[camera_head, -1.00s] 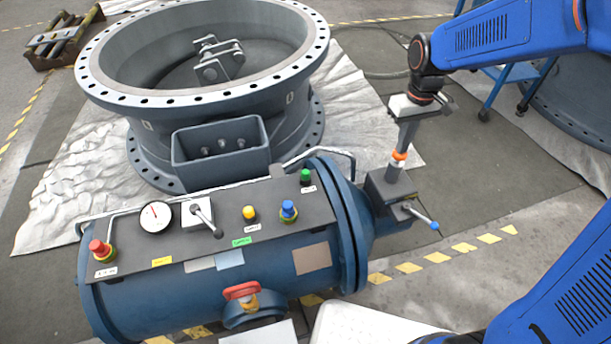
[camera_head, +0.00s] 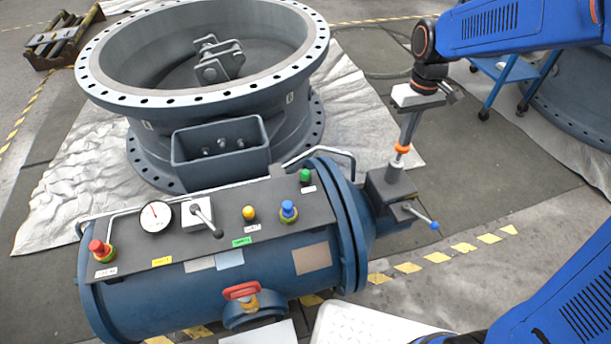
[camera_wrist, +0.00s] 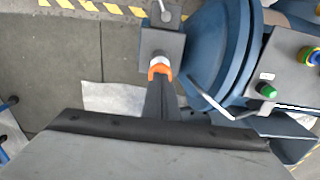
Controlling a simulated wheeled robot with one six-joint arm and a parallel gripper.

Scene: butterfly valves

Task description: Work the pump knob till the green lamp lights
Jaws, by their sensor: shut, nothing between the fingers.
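The pump knob (camera_head: 402,149) is an orange-ringed cap on a pale upright stem, standing on a dark block at the right end of the blue tank. It also shows in the wrist view (camera_wrist: 160,69). My gripper (camera_head: 405,141) is shut and empty, pointing down, with its fingertips (camera_wrist: 161,82) at the top of the knob. They look to be touching it, but any small gap is hidden. The green lamp (camera_head: 305,175) sits at the right end of the grey panel, and also shows in the wrist view (camera_wrist: 267,90). It looks plain green with no clear glow.
The panel also holds a red button (camera_head: 97,247), gauge (camera_head: 155,216), lever (camera_head: 205,217), yellow lamp (camera_head: 249,213) and blue knob (camera_head: 288,209). A blue-tipped handle (camera_head: 433,224) juts from the dark block. A big flanged valve ring (camera_head: 200,100) stands behind. Floor right of the block is free.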

